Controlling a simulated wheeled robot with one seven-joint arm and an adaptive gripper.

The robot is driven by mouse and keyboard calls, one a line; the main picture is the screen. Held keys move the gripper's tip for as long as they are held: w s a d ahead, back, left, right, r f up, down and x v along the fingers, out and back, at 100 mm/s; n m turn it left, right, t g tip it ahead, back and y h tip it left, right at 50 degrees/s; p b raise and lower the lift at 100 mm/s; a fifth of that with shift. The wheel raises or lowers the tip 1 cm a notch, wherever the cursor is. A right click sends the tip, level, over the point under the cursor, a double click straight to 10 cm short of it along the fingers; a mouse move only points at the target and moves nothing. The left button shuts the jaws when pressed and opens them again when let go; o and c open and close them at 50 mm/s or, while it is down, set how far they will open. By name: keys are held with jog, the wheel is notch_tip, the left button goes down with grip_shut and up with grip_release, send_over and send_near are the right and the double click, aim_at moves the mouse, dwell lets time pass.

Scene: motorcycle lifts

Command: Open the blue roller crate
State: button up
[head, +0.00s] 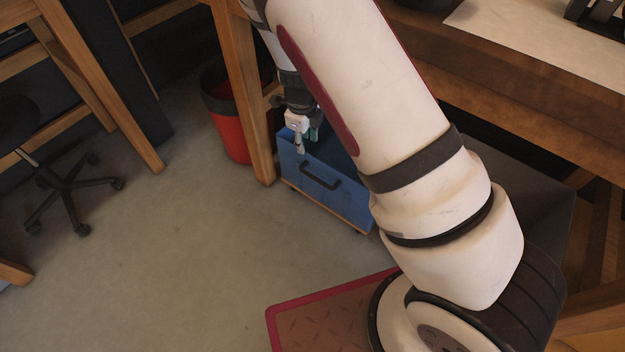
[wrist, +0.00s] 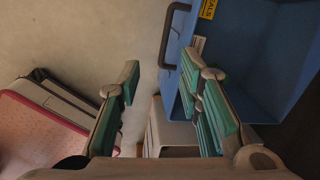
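The blue roller crate (head: 345,207) stands on the floor beneath the wooden workbench, with a black bar handle (head: 320,178) on its front face. In the wrist view the crate (wrist: 252,45) fills the right side, and its handle (wrist: 166,42) shows near the top, beyond the fingertips. My gripper (head: 300,142) hangs at the crate's upper front edge, above and left of the handle. The handle lies nearer the right finger; I cannot tell whether that finger touches the crate.
A wooden bench leg (head: 245,95) stands just left of the crate, with a red bin (head: 228,130) behind it. A black swivel chair (head: 65,185) stands at the far left. The grey floor (head: 190,240) before the crate is clear. My arm hides the crate's right side.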

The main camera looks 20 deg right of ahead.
jog(key=m+h+b, duration=0.1)
jog(key=m+b, duration=0.1)
send_near(315, 177)
jog(key=f+b, duration=0.2)
jog(key=d+f+b, duration=0.1)
jog(key=f+b, duration=0.1)
jog(key=f, duration=0.1)
jog(key=w+f+b, duration=0.1)
jog(key=f, duration=0.2)
jog(key=shift+d+f+b, duration=0.1)
jog(key=shift+d+b, duration=0.1)
jog(key=shift+b, duration=0.2)
jog(key=shift+c, duration=0.6)
grip_shut()
